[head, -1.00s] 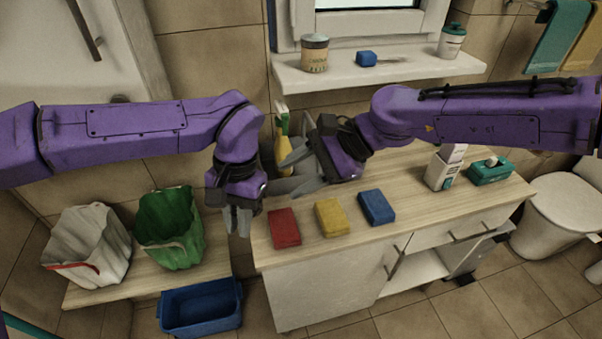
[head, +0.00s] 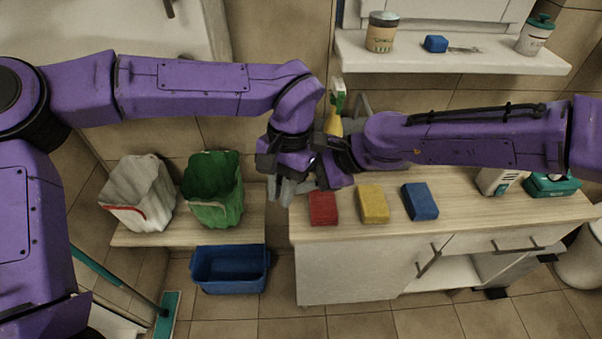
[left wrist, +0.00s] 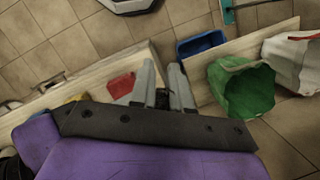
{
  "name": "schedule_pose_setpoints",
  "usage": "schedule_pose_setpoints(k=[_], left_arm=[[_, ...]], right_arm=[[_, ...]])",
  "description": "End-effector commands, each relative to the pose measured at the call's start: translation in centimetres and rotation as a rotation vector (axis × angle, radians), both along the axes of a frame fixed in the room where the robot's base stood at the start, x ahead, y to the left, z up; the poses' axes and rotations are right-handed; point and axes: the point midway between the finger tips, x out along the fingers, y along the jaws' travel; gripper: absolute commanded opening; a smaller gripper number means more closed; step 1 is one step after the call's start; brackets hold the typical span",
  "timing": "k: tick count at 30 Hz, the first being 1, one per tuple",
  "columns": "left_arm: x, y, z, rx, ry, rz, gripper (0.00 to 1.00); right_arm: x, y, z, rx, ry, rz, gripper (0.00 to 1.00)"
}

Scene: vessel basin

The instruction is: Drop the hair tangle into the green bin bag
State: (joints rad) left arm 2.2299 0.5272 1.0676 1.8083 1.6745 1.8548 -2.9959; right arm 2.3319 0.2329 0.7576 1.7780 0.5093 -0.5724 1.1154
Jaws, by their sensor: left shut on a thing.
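The green bin bag (head: 214,205) stands open on the low wooden shelf at the left in the head view. It also shows at the right in the left wrist view (left wrist: 247,92). My left gripper (head: 285,190) points down near the left end of the counter, to the right of the bag and apart from it. In the left wrist view its fingers (left wrist: 165,82) are shut on a small dark clump, the hair tangle (left wrist: 163,98). My right gripper (head: 318,170) is close behind the left wrist, its fingers mostly hidden.
A white bag (head: 140,200) with a red edge stands left of the green one. A blue tub (head: 230,270) sits below the shelf. Red (head: 323,208), yellow (head: 373,204) and blue (head: 420,201) sponges lie along the counter's front. A spray bottle (head: 336,110) stands behind my grippers.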

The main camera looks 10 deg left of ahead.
Motion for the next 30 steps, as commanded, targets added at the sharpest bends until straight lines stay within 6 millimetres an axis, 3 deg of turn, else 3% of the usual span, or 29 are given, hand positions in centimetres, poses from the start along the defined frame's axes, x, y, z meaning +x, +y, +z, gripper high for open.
schedule_pose_setpoints(k=[7,8,10,20,28,29,30], left_arm=[[-0.1,-0.1,0.0,0.0,0.003,-0.002,0.0],[-0.1,-0.1,0.0,0.0,0.003,-0.002,0.23],[-0.1,-0.1,0.0,0.001,0.004,-0.002,0.46],[-0.3,0.2,0.4,-0.01,0.009,0.016,0.47],[-3.9,3.7,5.9,-0.147,0.128,0.238,0.47],[-4.4,4.3,6.1,-0.15,0.135,0.281,0.47],[-4.4,5.2,5.0,-0.109,0.114,0.352,0.47]], right_arm=[[0.1,0.0,0.1,0.002,-0.001,-0.005,0.1],[0.2,0.0,0.2,0.002,-0.001,-0.005,0.1],[0.2,0.0,0.2,0.002,-0.001,-0.005,0.05],[0.1,0.0,0.1,0.002,-0.001,-0.003,0.05],[0.1,0.0,0.1,0.002,-0.001,-0.003,0.05],[0.1,0.0,0.1,0.002,-0.001,-0.003,0.05],[0.1,0.0,0.1,0.002,-0.001,-0.003,0.05]])
